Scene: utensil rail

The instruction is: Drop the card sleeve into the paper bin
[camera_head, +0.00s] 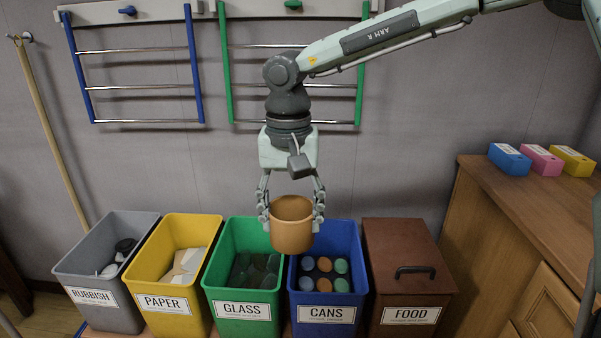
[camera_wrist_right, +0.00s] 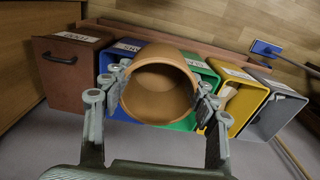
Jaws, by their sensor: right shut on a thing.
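My right gripper (camera_head: 291,209) is shut on a brown, open-topped cardboard-coloured sleeve (camera_head: 291,232), with a finger on each side of it. It hangs above the gap between the green GLASS bin and the blue CANS bin. In the right wrist view the sleeve (camera_wrist_right: 158,93) sits between the fingertips and I see into its hollow inside. The yellow paper bin (camera_head: 166,303) stands to the left of the green bin, with pale flat pieces inside. The paper bin also shows in the right wrist view (camera_wrist_right: 240,107). My left gripper is not in view.
The green GLASS bin (camera_head: 238,306), blue CANS bin (camera_head: 327,313), grey RUBBISH bin (camera_head: 97,298) and lidded brown FOOD bin (camera_head: 408,275) stand in the same row. Wall racks (camera_head: 135,88) hang behind. A wooden cabinet (camera_head: 520,215) with coloured boxes is at right.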

